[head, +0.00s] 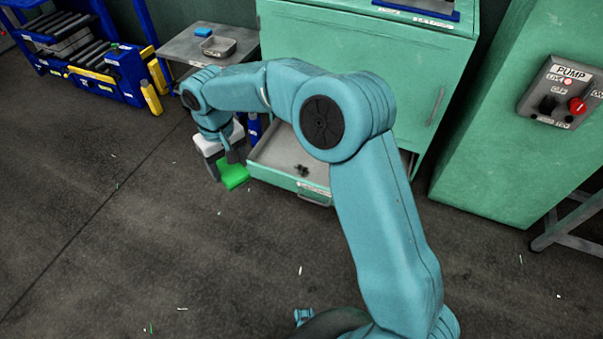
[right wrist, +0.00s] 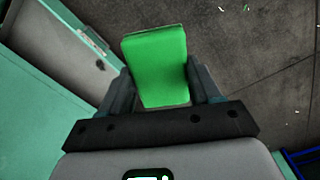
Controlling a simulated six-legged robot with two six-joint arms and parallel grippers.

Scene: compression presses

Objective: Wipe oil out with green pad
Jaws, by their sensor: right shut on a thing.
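My right gripper (head: 227,160) is shut on the green pad (head: 233,176), beside the left edge of the open drawer (head: 268,154) of the green cabinet. In the right wrist view the green pad (right wrist: 155,62) sits between the two fingers of the gripper (right wrist: 163,92). The drawer also shows at upper left in the wrist view (right wrist: 62,35). A small dark patch (head: 301,169) lies on the drawer floor; I cannot tell if it is oil. My arm hides part of the drawer. My left gripper is not in view.
The green cabinet (head: 400,75) stands behind the drawer. A grey side table (head: 185,50) holds a metal tray (head: 218,46) and a blue block (head: 204,32). A pump box (head: 565,92) is at right. The front floor is mostly clear.

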